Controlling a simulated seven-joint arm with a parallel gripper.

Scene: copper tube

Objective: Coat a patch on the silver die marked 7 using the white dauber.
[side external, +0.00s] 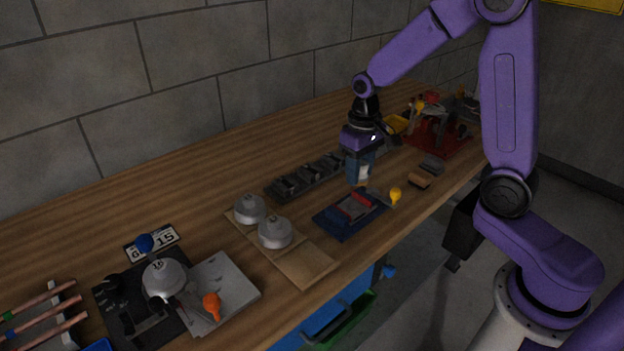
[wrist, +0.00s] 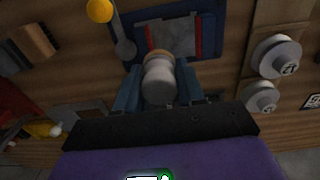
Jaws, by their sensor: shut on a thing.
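My gripper (side external: 361,172) is shut on the white dauber (side external: 363,172). In the wrist view, the dauber (wrist: 159,84) is a pale cylinder with a tan end, between the two blue fingers (wrist: 158,92). Two silver domed pieces (side external: 249,209) (side external: 274,232) stand on a wooden board left of the tray. They also show at the right of the wrist view (wrist: 277,57) (wrist: 262,97). Their marks are too small to read surely, so I cannot tell which is 7.
The tray holds a grey plate with red strips (side external: 356,207); a yellow ball knob (side external: 395,195) stands beside it. A dark slotted rack (side external: 305,177) lies behind. Another silver piece, marked 16 (side external: 164,278), sits front left. Brown and grey blocks (side external: 419,181) lie right.

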